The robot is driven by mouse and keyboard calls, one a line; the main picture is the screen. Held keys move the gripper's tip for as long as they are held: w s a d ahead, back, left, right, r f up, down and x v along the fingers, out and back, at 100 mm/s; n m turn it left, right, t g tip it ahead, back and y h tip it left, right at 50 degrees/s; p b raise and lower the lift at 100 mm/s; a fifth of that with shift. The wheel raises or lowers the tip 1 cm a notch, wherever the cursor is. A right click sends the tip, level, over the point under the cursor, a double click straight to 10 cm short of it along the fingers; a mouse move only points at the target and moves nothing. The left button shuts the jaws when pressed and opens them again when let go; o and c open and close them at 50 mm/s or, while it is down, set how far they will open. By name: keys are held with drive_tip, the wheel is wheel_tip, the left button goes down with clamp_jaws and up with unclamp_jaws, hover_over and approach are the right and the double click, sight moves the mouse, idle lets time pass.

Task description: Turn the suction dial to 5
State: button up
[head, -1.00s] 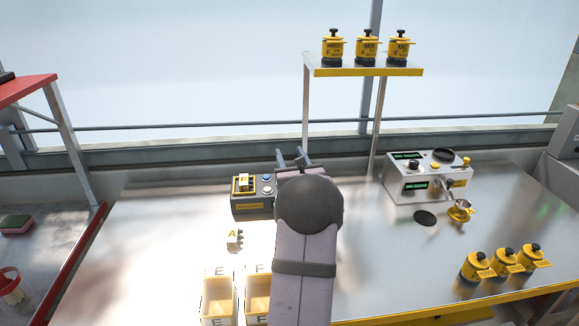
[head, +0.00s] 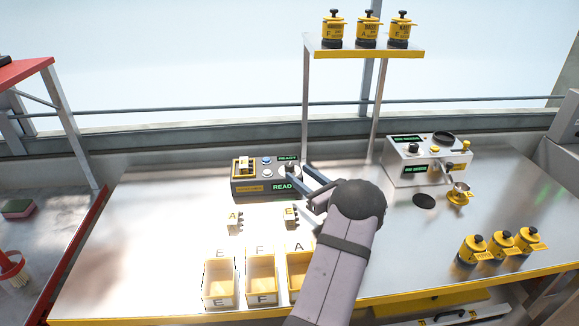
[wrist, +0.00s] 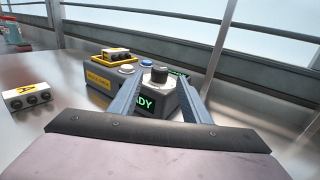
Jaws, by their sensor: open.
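A grey control box (head: 238,194) stands at the middle back of the bench. A dark round dial (wrist: 160,74) on a pale base shows on it in the wrist view; I take it as the suction dial. In the head view the dial (head: 291,166) is small, at the box's right end. Its setting is too small to read. My gripper (head: 308,181) is open at the right end of the box. In the wrist view my gripper's fingers (wrist: 163,80) point at the dial, one on each side. I cannot tell whether they touch it.
A green READY display (wrist: 146,104) is partly hidden by a finger. White blocks marked A (head: 234,219) and E (head: 291,215) lie in front. Yellow bins (head: 219,297) stand nearer. A second box (head: 410,176) with knobs and yellow pots (head: 472,250) are right. A shelf (head: 370,54) stands behind.

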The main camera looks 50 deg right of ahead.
sight(292, 169)
drive_tip(key=shift+p+x, duration=0.55)
drive_tip(key=shift+x, duration=2.6)
drive_tip(key=c, duration=1)
